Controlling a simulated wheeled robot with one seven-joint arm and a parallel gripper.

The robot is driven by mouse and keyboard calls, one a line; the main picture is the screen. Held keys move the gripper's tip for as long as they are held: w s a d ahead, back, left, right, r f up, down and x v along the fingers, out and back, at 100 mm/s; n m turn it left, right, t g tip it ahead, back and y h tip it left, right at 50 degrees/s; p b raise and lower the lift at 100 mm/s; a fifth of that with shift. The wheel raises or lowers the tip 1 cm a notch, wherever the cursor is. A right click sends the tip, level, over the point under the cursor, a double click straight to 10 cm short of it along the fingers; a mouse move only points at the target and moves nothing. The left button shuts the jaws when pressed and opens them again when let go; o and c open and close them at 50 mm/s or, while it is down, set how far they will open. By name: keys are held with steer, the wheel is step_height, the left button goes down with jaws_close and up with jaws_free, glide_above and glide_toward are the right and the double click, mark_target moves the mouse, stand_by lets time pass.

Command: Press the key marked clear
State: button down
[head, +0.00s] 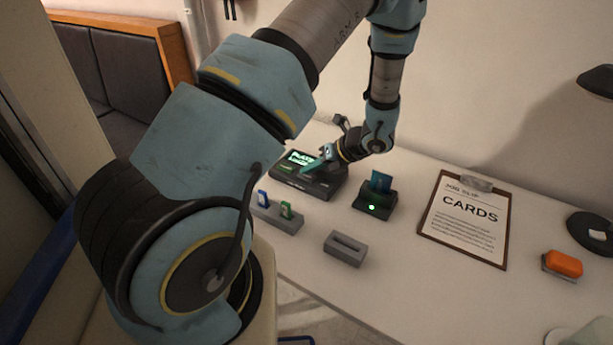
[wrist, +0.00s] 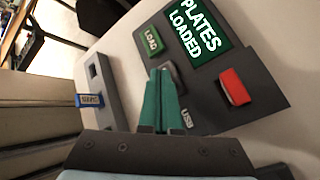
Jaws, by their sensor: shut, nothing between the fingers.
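The dark marker console (head: 319,187) stands on the table, its lit screen (wrist: 197,32) reading "PLATES LOADED" in the wrist view. A green key (wrist: 151,40) marked "LOAD" and a red key (wrist: 235,87) with no readable mark sit on its panel. A dark grey key (wrist: 178,74) between them is partly hidden by my fingertips. I cannot read the word "clear" on any key. My gripper (wrist: 160,73) is shut and empty, its teal fingers over the panel by the grey key. Whether they touch it I cannot tell.
A grey rack (head: 282,217) with blue and green tags stands in front of the console. A slotted grey block (head: 345,250), a dark reader (head: 374,203) holding a teal card, and a clipboard (head: 465,220) lie to the right. An orange-topped block (head: 563,263) sits farther right.

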mark_target(310, 178)
steer(key=shift+f, duration=0.3)
steer(key=shift+r, duration=0.15)
stand_by(0.4)
steer(key=shift+r+p, duration=0.65)
steer(key=shift+r, duration=0.05)
step_height(310, 178, up, 5)
steer(key=p, duration=0.4)
stand_by(0.7)
